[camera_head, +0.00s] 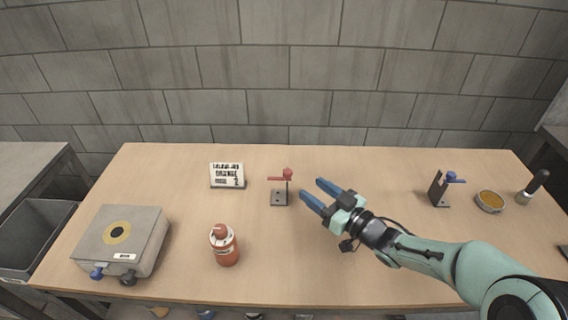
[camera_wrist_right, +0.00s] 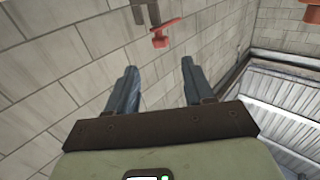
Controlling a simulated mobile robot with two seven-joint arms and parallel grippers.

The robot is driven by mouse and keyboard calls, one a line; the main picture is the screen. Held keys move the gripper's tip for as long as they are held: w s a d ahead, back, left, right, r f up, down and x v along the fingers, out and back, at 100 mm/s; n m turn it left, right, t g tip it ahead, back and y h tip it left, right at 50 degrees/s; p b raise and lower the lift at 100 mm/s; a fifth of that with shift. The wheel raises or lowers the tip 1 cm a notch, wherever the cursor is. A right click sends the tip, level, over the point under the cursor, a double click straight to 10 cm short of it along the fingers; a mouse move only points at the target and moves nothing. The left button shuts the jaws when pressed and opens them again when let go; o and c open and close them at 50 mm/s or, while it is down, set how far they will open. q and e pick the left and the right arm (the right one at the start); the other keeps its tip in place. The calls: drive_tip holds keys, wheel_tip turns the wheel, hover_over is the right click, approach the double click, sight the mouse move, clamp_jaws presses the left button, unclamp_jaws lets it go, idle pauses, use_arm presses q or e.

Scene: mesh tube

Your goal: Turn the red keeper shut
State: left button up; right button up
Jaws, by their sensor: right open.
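The red keeper (camera_head: 286,174) sits on top of a small dark upright stand (camera_head: 279,198) near the back middle of the table. Its flat red arm points left in the head view. My right gripper (camera_head: 312,190) is open and empty, just right of the stand, with its blue fingers pointing toward it. In the right wrist view the red keeper (camera_wrist_right: 163,32) shows beyond the gap between the fingertips (camera_wrist_right: 159,70), apart from them. My left gripper is not in view.
A blue keeper on a similar stand (camera_head: 438,188) is at the right, near a dish (camera_head: 490,201) and a dark-handled tool (camera_head: 533,186). A small sign (camera_head: 227,175), an orange-red bottle (camera_head: 224,246) and a grey box (camera_head: 119,239) are left. The table's middle front is clear.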

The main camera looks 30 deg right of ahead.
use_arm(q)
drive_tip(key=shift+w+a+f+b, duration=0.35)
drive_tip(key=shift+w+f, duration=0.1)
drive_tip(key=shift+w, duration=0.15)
use_arm(e)
drive_tip(key=x, duration=1.2)
drive_tip(key=shift+a, duration=0.15)
